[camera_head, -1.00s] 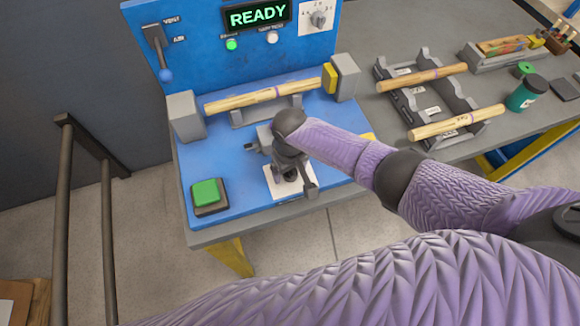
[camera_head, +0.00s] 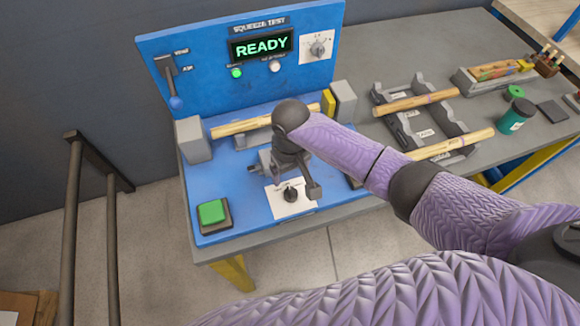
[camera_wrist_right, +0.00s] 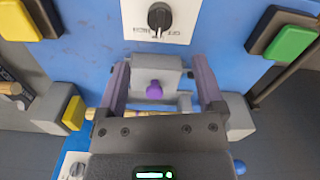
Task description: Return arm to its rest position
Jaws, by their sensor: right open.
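My right gripper (camera_head: 283,182) is over the blue test bench (camera_head: 225,185), between the wooden rod and the black knob. In the right wrist view its two fingers (camera_wrist_right: 163,88) stand apart with nothing held. A grey block with a purple knob shows beyond them, between the fingers in the picture. The black knob (camera_head: 290,194) on its white plate is just in front of the gripper and apart from it. My right arm (camera_head: 345,150) reaches in from the right. My left gripper is in neither view.
A wooden rod (camera_head: 232,128) lies between two grey end blocks, partly hidden by my arm. The green button (camera_head: 212,212) is at front left. The display (camera_head: 263,46) reads READY. A grey rack (camera_head: 412,123) with two rods and a green jar (camera_head: 514,115) stand right.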

